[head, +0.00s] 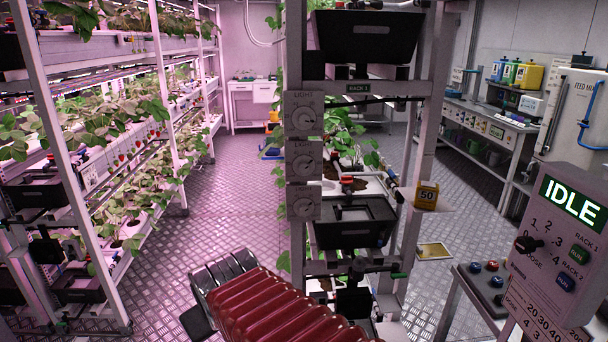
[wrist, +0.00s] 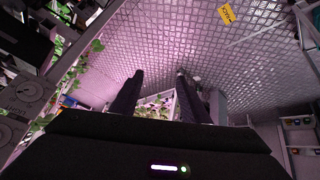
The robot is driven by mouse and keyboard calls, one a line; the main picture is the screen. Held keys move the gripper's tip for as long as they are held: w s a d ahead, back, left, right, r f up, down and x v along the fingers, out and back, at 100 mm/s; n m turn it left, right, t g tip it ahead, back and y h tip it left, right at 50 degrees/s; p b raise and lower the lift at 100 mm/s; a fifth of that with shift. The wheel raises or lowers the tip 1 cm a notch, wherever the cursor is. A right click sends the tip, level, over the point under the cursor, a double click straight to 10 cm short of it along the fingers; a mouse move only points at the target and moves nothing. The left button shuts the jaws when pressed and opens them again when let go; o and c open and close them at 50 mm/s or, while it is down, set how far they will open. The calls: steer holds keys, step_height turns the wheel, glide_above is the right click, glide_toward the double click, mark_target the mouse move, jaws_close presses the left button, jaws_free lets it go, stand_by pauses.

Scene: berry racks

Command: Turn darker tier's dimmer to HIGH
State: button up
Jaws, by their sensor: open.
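Three dial dimmers marked LIGHT are stacked on the left post of the centre rack in the head view: a top dimmer (head: 305,117), a middle dimmer (head: 304,160) and a bottom dimmer (head: 303,203). Their settings are too small to read. Which tier is darker is not clear. In the wrist view a dimmer dial (wrist: 25,91) shows at the left edge, with part of another below it. My gripper (wrist: 160,78) is open and empty in the wrist view, fingers apart, to the right of the dimmers and touching none. It is not distinguishable in the head view.
The centre rack (head: 421,130) carries black trays and plants. A yellow box marked 50 (head: 427,195) sits at its right. A control panel reading IDLE (head: 572,205) stands front right. Planted shelves (head: 160,90) line the left. The patterned floor left of the centre rack is open.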

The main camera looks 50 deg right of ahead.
steer(key=d+f+m+h, duration=0.1)
steer(key=d+h, duration=0.1)
steer(key=d, duration=0.7)
steer(key=d+f+m+h, duration=0.1)
steer(key=d+f+h, duration=0.1)
steer(key=d, duration=0.7)
steer(key=n+t+h, duration=0.3)
steer(key=t+h, duration=0.3)
glide_toward(305, 170)
steer(key=v, duration=0.5)
steer(key=shift+s+a+f, duration=0.15)
steer(key=shift+s+a, duration=0.15)
steer(key=shift+d, duration=0.1)
steer(key=shift+x, duration=6.8)
steer(key=shift+w, duration=0.1)
steer(key=shift+c, duration=0.4)
